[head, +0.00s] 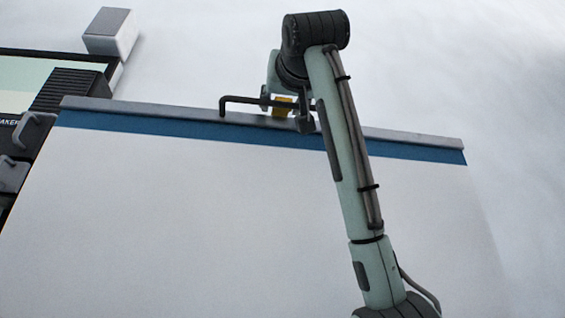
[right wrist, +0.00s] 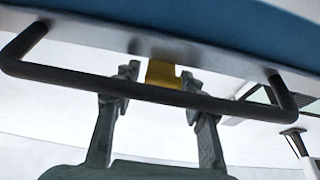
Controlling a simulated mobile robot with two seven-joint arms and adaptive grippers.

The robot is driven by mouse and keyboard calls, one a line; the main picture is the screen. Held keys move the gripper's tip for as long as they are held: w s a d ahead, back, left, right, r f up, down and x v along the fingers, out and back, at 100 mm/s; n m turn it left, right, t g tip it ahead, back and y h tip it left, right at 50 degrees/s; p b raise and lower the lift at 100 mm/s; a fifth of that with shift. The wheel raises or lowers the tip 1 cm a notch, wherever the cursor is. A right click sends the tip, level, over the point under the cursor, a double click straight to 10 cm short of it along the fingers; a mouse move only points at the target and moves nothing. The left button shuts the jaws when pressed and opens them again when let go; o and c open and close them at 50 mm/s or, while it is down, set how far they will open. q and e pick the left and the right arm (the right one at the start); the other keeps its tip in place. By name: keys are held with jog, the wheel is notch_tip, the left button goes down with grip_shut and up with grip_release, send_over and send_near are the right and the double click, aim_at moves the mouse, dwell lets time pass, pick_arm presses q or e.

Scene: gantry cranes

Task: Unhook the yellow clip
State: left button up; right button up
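The yellow clip (head: 282,106) hangs at the grey top edge of the white panel in the head view, partly hidden by my gripper. In the right wrist view the yellow clip (right wrist: 162,72) shows behind a dark bar handle (right wrist: 90,82), which crosses in front of it. My right gripper (head: 285,105) is up at the panel's edge. In the right wrist view its two fingers (right wrist: 160,80) stand apart on either side of the clip, with a small gap on each side. My left gripper is not in view.
The white panel (head: 180,210) with a blue stripe (head: 400,148) fills the lower middle of the head view. The dark handle (head: 240,99) stands out from its edge. Dark equipment (head: 70,88) and a white box (head: 110,33) are at the left.

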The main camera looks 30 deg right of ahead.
grip_shut()
jog(key=shift+s+r, duration=0.1)
jog(key=shift+r, duration=0.2)
jog(key=shift+r+g+p, duration=0.35)
jog(key=shift+g+p, duration=0.1)
jog(key=shift+g, duration=0.15)
jog(key=shift+r+g+y, duration=0.1)
jog(key=shift+g+y, duration=0.2)
jog(key=shift+g, duration=0.1)
jog(key=shift+r+g+y, duration=0.4)
jog(key=shift+r+g, duration=0.35)
jog(key=shift+g, duration=0.55)
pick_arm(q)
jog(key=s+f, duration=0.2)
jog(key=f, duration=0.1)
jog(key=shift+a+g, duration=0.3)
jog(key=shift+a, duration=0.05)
pick_arm(e)
jog(key=shift+w+g, duration=0.2)
jog(key=shift+g, duration=0.1)
jog(key=shift+d, duration=0.1)
